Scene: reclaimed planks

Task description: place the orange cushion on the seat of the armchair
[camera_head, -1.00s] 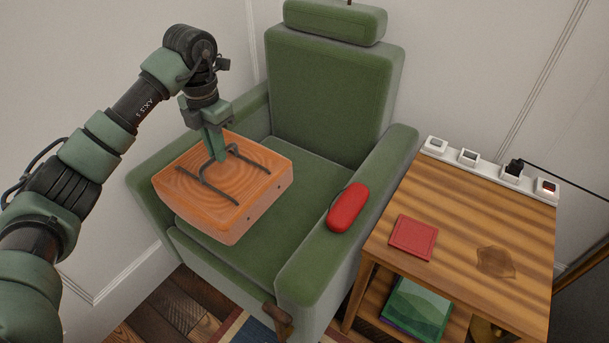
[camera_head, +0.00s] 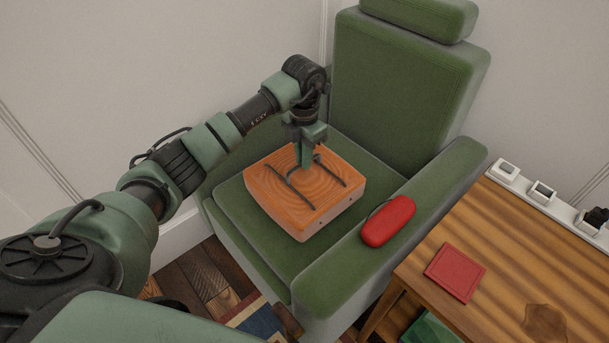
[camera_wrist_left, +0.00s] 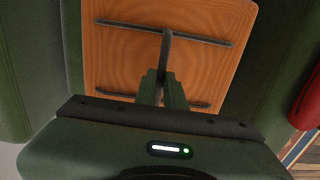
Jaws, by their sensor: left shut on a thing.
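The orange cushion (camera_head: 326,199) is a square block with a wood-like swirl on top and a dark bar handle. My left gripper (camera_head: 307,165) is shut on the handle from above. The cushion lies over the seat of the green armchair (camera_head: 238,212), roughly level; I cannot tell whether it rests on the seat or hangs just above it. In the left wrist view, the cushion (camera_wrist_left: 205,72) fills the middle, with the handle between the fingers of my left gripper (camera_wrist_left: 163,92). My right gripper is not in view.
A red case (camera_head: 389,221) lies on the armchair's right armrest, close to the cushion. The wall stands close behind the chair.

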